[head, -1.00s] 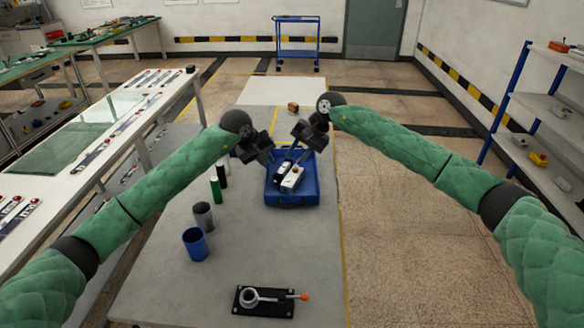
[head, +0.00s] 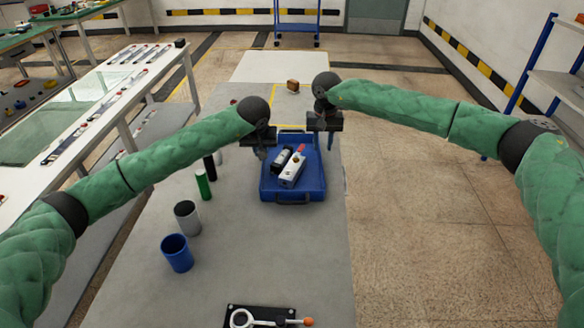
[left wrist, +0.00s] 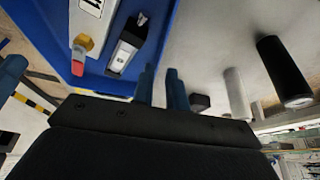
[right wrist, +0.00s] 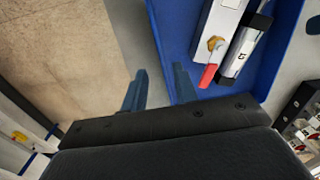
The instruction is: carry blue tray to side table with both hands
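The blue tray (head: 311,184) lies on the long grey table (head: 235,245), its dark handle toward me. It holds a white block with a red tip (head: 292,170) and a black-and-silver part (head: 281,160). My left gripper (head: 262,153) is open at the tray's far left side; in the left wrist view its fingers (left wrist: 162,88) stand at the tray edge. My right gripper (head: 326,138) is open at the far right side; in the right wrist view its fingers (right wrist: 158,90) stand on either side of the tray wall. I cannot tell which surface is the side table.
Left of the tray stand a green cylinder (head: 202,185), a grey cup (head: 187,217) and a blue cup (head: 177,253). A black plate with a ring tool (head: 262,317) lies near me. A brown block (head: 293,85) sits beyond the tray. The floor at right is open.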

